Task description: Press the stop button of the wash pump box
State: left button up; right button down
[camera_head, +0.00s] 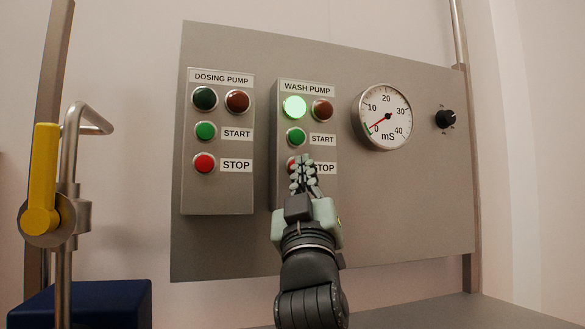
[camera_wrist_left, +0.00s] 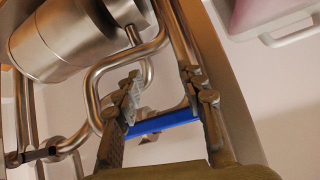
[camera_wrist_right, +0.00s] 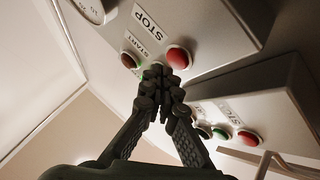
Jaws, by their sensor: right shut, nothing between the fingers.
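The wash pump box (camera_head: 288,232) is a grey box on the panel, with a lit green lamp (camera_head: 294,107), a dark red lamp (camera_head: 321,110), a green start button (camera_head: 296,137) and a red stop button (camera_head: 292,164). My right gripper (camera_head: 303,172) is shut and empty in front of the stop button and hides part of it and its label. In the right wrist view the red stop button (camera_wrist_right: 178,57) shows just beside the fingertips (camera_wrist_right: 158,72); I cannot tell whether they touch. My left gripper (camera_wrist_left: 163,88) shows only in its wrist view, with fingers apart.
The dosing pump box (camera_head: 216,195) stands left of the wash pump box. A dial gauge (camera_head: 385,117) and black knob (camera_head: 445,119) are to the right. A yellow valve handle (camera_head: 42,180) and a dark blue box (camera_head: 110,303) are at left. Bent pipes (camera_wrist_left: 97,75) surround my left gripper.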

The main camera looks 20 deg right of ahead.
pick_arm(q)
jog(key=shift+s+f, duration=0.25)
jog(key=shift+s, duration=0.1)
pick_arm(e)
jog(key=shift+s, duration=0.1)
pick_arm(q)
jog(key=shift+w+r, duration=0.25)
jog(key=shift+w, duration=0.05)
dwell(0.4)
jog(key=shift+s+f, duration=0.15)
jog(key=shift+f, duration=0.05)
pick_arm(e)
jog(key=shift+w, duration=0.45)
pick_arm(q)
jog(key=shift+s+f, duration=0.1)
pick_arm(e)
jog(key=shift+w, duration=0.4)
dwell(0.4)
dwell(0.3)
pick_arm(q)
jog(key=shift+r, duration=0.2)
pick_arm(e)
jog(key=shift+s, duration=0.8)
